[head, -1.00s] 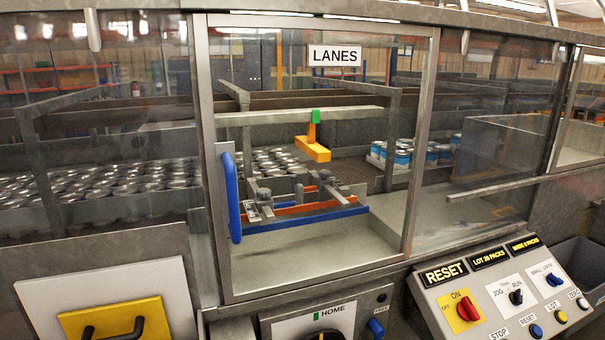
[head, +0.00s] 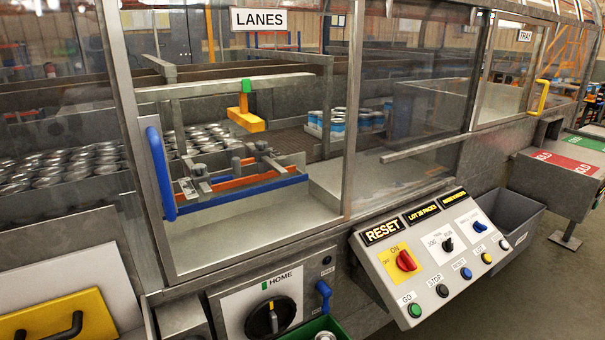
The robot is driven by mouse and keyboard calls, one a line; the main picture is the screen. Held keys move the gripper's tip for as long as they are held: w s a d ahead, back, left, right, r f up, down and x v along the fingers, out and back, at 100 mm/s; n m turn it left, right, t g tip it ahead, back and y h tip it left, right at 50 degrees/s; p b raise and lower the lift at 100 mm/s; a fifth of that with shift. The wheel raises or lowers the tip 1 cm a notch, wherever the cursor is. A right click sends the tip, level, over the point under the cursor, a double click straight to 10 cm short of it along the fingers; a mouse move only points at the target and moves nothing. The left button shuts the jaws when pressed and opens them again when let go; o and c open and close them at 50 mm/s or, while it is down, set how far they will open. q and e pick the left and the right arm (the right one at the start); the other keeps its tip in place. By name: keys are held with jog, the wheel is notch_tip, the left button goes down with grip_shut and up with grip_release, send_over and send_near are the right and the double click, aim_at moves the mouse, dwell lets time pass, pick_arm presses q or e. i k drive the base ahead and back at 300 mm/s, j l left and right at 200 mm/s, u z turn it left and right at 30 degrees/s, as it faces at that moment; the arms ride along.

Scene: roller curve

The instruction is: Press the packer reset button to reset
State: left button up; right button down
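The sloped control panel (head: 385,285) stands at the lower right of the head view. A row of round buttons runs along its front edge. The blue reset button (head: 466,272) sits between the black stop button (head: 442,290) and the yellow lot button (head: 486,257). The green go button (head: 414,310) is at the near end and the white zero button (head: 503,244) at the far end. A black display (head: 382,231) above reads RESET in yellow. A red on/off knob (head: 406,261) is on a yellow plate. Neither of my grippers is in view.
A glazed door with a blue handle (head: 160,172) is left of the panel, under a LANES sign (head: 259,19). A black HOME dial (head: 268,317) is below it. A grey bin (head: 518,222) stands right of the panel, before a table with red and green areas (head: 568,162).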

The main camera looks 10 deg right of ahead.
aim_at(467, 272)
jog(key=l+z, duration=0.15)
jog(key=z, duration=0.3)
jog(key=l+z, duration=0.1)
jog(key=z, duration=0.35)
jog(key=l+z, duration=0.15)
jog(key=z, duration=0.3)
